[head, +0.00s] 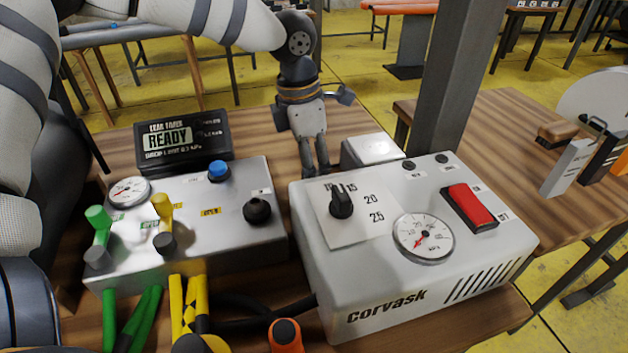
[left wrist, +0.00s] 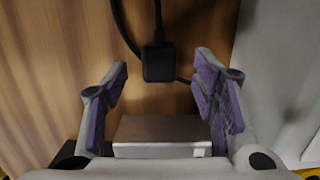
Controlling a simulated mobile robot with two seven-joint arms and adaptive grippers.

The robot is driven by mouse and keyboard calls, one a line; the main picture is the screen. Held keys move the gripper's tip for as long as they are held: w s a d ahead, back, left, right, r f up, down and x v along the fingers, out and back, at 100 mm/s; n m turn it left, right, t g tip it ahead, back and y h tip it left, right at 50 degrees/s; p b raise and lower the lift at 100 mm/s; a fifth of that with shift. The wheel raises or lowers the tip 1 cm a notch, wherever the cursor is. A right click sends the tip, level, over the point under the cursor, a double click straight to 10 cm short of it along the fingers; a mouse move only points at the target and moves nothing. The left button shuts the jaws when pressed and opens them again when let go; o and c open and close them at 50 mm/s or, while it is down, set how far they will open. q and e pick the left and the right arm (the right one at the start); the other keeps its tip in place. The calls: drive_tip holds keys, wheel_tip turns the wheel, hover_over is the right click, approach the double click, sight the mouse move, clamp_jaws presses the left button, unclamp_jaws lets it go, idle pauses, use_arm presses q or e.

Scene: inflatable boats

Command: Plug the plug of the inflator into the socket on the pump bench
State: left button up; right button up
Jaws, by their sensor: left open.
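My left gripper (head: 314,170) reaches down behind the white Corvask inflator (head: 380,287), at its back left corner. In the left wrist view its two fingers are apart, with nothing held between them. A black plug (left wrist: 158,63) with a black cable (left wrist: 157,22) shows there over the wooden bench, beyond and between the fingertips; I see no contact. A pale grey box (left wrist: 160,132) lies nearer the palm; I cannot tell whether it is the socket. The plug is hidden in the head view.
A grey valve panel (head: 232,205) with gauge and knobs stands left of the inflator, a black leak timer reading READY (head: 181,143) behind it. A small pale box (head: 371,151) sits behind the inflator. A dark post (head: 455,85) rises nearby. Green and yellow hoses hang in front.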

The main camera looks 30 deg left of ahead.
use_arm(q)
drive_tip(key=f, duration=0.3)
drive_tip(key=shift+w+d+f, duration=0.1)
drive_tip(key=shift+w, duration=0.1)
drive_tip(key=c, duration=1.2)
drive_tip(key=shift+o, duration=0.2)
wheel_tip(320, 180, up, 10)
drive_tip(key=shift+r, duration=0.1)
